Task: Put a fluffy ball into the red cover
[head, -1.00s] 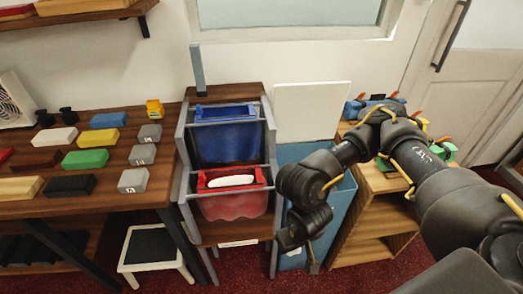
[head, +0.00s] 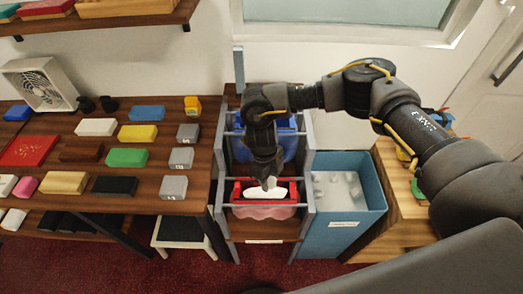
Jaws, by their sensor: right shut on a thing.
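The red cover (head: 237,193) hangs open in the front of a grey frame, with a pinkish lower part. White filling (head: 254,194) shows in its mouth. My right gripper (head: 269,182) points down over the cover's mouth. It is shut on a small white fluffy ball, which is mostly hidden and hard to tell from the white filling below. More white fluffy balls lie in the open blue bin (head: 370,215) to the right of the frame. My left gripper is not in view.
A blue cover (head: 240,150) hangs behind the red one, partly hidden by my arm. Grey rails (head: 308,165) edge the frame. A wooden table (head: 190,206) with coloured blocks stands left. A white stool (head: 185,243) is below.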

